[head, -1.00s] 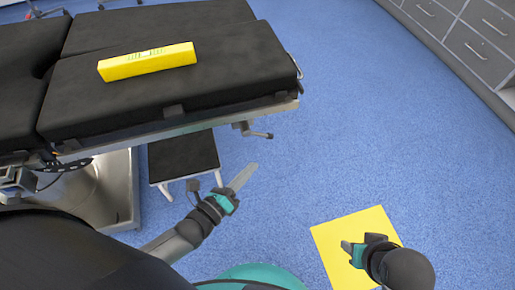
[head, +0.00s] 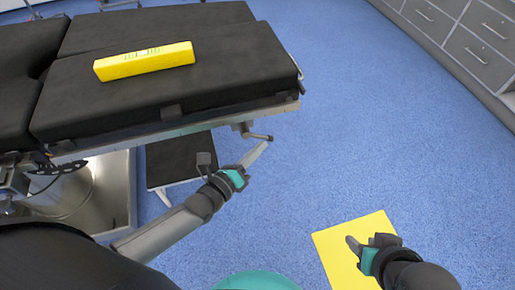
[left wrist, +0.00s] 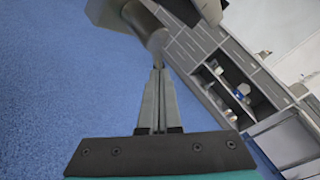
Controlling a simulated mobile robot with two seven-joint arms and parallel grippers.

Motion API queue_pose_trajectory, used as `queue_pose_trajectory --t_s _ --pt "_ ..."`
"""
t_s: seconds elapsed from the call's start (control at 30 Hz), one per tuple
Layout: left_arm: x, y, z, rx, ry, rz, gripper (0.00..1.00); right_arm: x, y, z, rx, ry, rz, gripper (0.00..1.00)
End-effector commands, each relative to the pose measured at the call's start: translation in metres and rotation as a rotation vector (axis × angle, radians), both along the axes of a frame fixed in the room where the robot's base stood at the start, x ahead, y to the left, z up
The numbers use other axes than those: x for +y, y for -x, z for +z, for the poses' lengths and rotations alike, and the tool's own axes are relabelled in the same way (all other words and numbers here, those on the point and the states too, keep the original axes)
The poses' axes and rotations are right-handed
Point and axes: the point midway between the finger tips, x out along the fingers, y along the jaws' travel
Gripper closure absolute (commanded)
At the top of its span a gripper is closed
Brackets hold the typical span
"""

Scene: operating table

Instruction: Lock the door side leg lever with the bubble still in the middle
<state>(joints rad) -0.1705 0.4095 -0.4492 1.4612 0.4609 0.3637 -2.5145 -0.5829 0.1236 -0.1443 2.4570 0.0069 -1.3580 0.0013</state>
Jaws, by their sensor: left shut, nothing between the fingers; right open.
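A yellow spirit level (head: 145,62) lies on the black leg pad (head: 215,77) of the operating table. Its vial faces up, but the bubble is too small to place. The leg lever (head: 258,136) sticks out to the right below the table's near edge. My left gripper (head: 264,146) is shut and empty, with its tips just below the lever's end. In the left wrist view, the shut fingers (left wrist: 158,72) point at a grey, rounded part, likely the lever (left wrist: 157,40). I cannot tell whether they touch it. My right gripper (head: 352,243) is open and empty at the lower right.
A black step stool (head: 175,160) stands under the table beside my left arm. A yellow square (head: 335,245) lies on the blue floor below my right gripper. Grey drawer cabinets (head: 470,40) line the upper right. The floor between table and cabinets is clear.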

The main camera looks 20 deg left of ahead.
Motion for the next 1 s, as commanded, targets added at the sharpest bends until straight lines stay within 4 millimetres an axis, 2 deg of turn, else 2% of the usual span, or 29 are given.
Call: queue_pose_trajectory --t_s 0.67,1.0 --pt "-0.0035 -0.0022 0.0018 -0.057 0.087 0.0 1.0 0.0073 -0.0096 -0.0011 -0.062 -0.022 0.012 0.55" --pt "-0.0054 -0.0035 0.0047 -0.072 0.107 0.001 1.0 0.0066 -0.006 -0.0024 -0.043 -0.018 0.013 0.55"
